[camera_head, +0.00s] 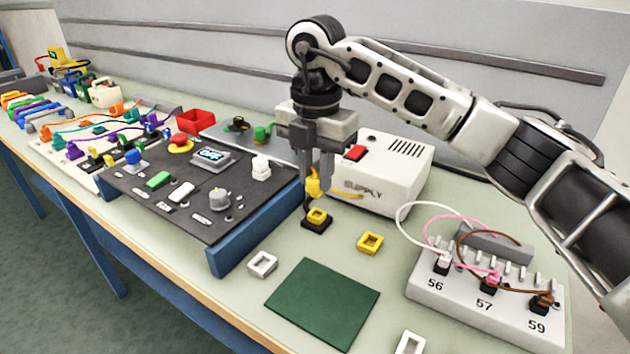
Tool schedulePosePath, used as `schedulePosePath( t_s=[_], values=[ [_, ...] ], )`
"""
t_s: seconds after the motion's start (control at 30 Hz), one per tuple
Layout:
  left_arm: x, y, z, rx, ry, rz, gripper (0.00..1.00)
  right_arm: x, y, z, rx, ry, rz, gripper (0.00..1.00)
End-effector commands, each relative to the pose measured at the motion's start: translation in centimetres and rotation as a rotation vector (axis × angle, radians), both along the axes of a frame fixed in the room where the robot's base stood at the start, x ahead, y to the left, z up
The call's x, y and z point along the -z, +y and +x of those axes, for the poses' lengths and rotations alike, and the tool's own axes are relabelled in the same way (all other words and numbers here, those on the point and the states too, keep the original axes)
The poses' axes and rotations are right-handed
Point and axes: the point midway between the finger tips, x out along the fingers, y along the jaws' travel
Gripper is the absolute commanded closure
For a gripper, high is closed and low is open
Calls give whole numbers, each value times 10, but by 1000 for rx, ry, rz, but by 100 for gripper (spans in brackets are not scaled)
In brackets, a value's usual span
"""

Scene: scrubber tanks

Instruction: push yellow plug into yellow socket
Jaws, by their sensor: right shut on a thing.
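The yellow plug (313,184) is between the fingertips of my right gripper (317,172), which is shut on it. A yellow cable runs from the plug to the right, toward the white supply box. The yellow socket (317,215) is a yellow ring on a black base, standing on the table directly below the plug. The plug is just above the socket; whether their edges touch is too small to tell. My left gripper is not in view.
The white SUPPLY box (385,170) stands close behind and right of my right gripper. A dark control panel (200,190) lies left. A loose yellow ring (370,242), a white ring (262,264) and a green mat (323,303) lie in front. A numbered terminal block (480,300) stands right.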

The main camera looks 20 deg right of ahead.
Motion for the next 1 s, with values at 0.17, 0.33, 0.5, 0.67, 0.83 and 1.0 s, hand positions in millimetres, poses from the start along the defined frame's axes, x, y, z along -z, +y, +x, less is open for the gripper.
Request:
schedulePosePath(
  t_s=[0.17,0.33,0.5,0.67,0.83,1.0],
  values=[
    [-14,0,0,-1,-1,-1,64,-3,-9,28,3,1,1,100],
    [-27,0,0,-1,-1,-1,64,-2,-17,54,4,1,0,100],
    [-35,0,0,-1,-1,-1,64,1,-22,71,0,-1,1,100],
    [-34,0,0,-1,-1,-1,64,3,-24,73,-1,-1,0,100],
    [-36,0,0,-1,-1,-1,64,2,-23,73,-1,-1,0,100],
    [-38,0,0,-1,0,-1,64,3,-23,72,0,-1,0,100]
  ],
)
